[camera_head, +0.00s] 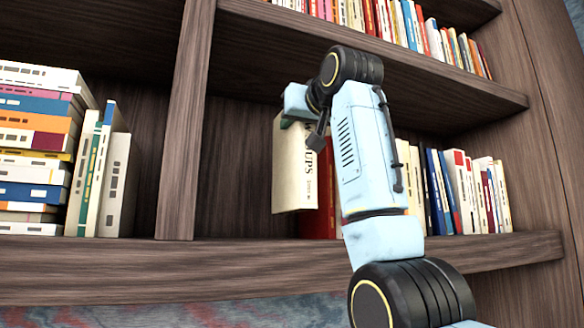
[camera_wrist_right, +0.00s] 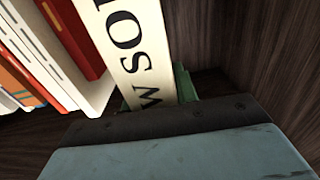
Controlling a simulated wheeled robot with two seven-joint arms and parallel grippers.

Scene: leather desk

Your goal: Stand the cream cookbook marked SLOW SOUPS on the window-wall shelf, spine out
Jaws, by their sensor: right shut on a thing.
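The cream cookbook (camera_head: 293,165) is upright in the head view, at the left part of the middle shelf's right bay. Part of its spine lettering shows, ending in "UPS"; my right arm hides the rest. My right gripper (camera_head: 300,118) is shut on it near its top. In the right wrist view the cream spine (camera_wrist_right: 135,50) with black letters runs away from the gripper (camera_wrist_right: 165,110). My left gripper is not in view.
A red book (camera_head: 325,190) stands just right of the cream book, partly behind it. More upright books (camera_head: 440,190) fill the right side. A wooden divider (camera_head: 185,130) stands to the left, with a bare gap beside it. An upper shelf (camera_head: 430,75) hangs above my arm.

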